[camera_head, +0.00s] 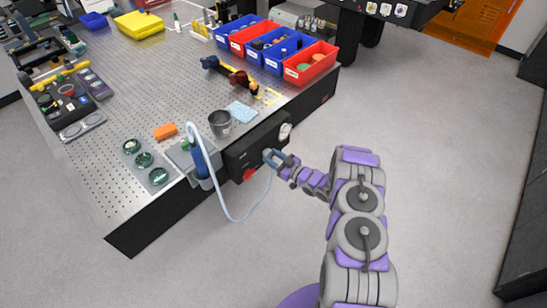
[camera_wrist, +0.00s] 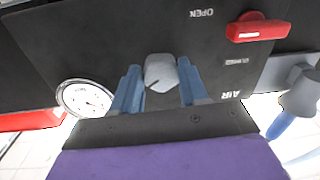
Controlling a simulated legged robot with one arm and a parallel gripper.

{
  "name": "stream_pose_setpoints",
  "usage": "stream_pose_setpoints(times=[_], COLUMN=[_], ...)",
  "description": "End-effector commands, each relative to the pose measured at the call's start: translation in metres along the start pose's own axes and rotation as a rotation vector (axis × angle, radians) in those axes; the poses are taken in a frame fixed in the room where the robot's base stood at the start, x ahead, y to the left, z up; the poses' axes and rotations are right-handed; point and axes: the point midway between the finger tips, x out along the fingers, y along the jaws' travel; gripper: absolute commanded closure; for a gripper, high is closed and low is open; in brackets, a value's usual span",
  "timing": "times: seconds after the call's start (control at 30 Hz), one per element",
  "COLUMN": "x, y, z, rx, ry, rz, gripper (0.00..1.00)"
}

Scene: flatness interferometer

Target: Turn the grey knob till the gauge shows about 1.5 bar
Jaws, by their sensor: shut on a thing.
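The grey knob (camera_wrist: 161,72) is on the black panel (camera_wrist: 110,45), between the two blue-grey fingers of my gripper (camera_wrist: 158,80) in the wrist view. My gripper is shut on it. In the head view my gripper (camera_head: 272,157) is at the front of the black panel (camera_head: 250,147), and the knob is hard to make out there. The round white gauge (camera_wrist: 85,98) is left of the knob in the wrist view, close to the left finger. It also shows in the head view (camera_head: 285,131), at the panel's right end. Its needle reading is too small to tell.
A red handle (camera_wrist: 257,28) is on the panel near upside-down "OPEN" lettering. A pale hose (camera_head: 228,216) hangs in a loop from a blue-bodied tool (camera_head: 199,160) left of my gripper. The floor at right is clear.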

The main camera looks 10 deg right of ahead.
Motion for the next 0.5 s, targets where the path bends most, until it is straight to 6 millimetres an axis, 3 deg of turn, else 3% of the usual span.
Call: stream_pose_setpoints(times=[0.5], x=[0.001], y=[0.0046], z=[-0.0022], rx=[0.085], ry=[0.01], rz=[0.008], gripper=[0.87])
